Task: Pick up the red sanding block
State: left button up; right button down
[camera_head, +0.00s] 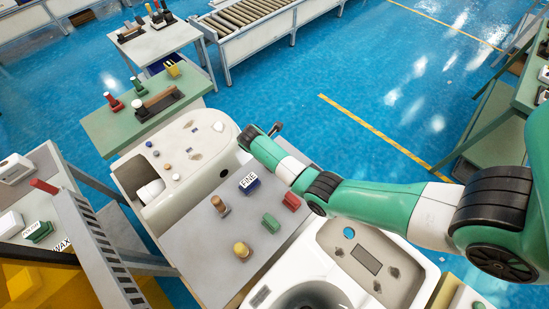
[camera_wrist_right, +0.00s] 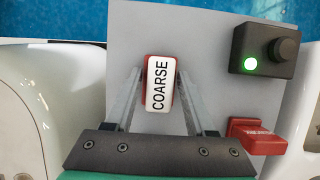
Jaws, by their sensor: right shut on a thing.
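The red sanding block (camera_wrist_right: 149,66) has a white label reading COARSE and shows in the right wrist view. My right gripper (camera_wrist_right: 159,90) is shut on it, with one finger on each side. The grey panel shows beneath; I cannot tell whether the block touches it. In the head view my right arm comes in from the right and hides its own fingers and the held block. My left gripper is not in view.
A blue block labelled FINE (camera_head: 249,184), a red block (camera_head: 291,201) and a green block (camera_head: 270,222) sit on the grey surface (camera_head: 213,262). White toilet bodies flank it. The right wrist view shows a black box (camera_wrist_right: 264,50) with a green light and a red piece (camera_wrist_right: 257,137).

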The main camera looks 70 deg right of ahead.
jog(key=shift+r, duration=0.45)
notch_tip(320, 180, up, 3)
jog(key=shift+s+f+p, duration=0.1)
jog(key=shift+p, duration=0.75)
jog(key=s+a+r+p, duration=0.6)
jog(key=s+r+p, duration=0.3)
jog(key=s, duration=0.3)
jog(key=shift+a, duration=0.25)
